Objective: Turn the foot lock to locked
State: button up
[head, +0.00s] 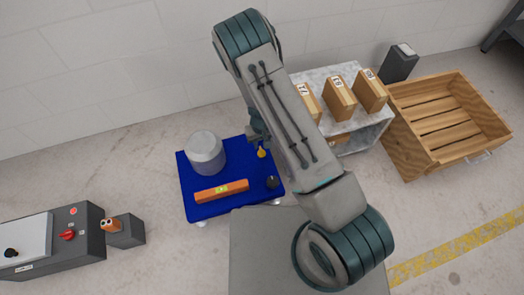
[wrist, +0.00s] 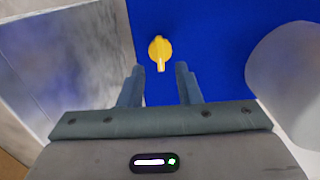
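A yellow knob (head: 262,152), which looks like the foot lock, sits on the blue top of a low cart (head: 236,168), near its right side. In the wrist view the knob (wrist: 160,48) lies just beyond my fingertips, roughly centred between them. Its pale pointer end faces toward my gripper. My gripper (wrist: 160,78) is open, with a clear gap between the fingers and nothing in it. In the head view my arm hides most of the gripper. I see no label showing the lock's state.
A marble-patterned stand (head: 345,75) with numbered wooden blocks and a wooden crate (head: 408,150) stand right. A control box (head: 88,228) stands lower left.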

aim_at(262, 151)
jog(key=shift+f+b, duration=0.7)
jog(key=shift+f, duration=1.6)
grip_shut()
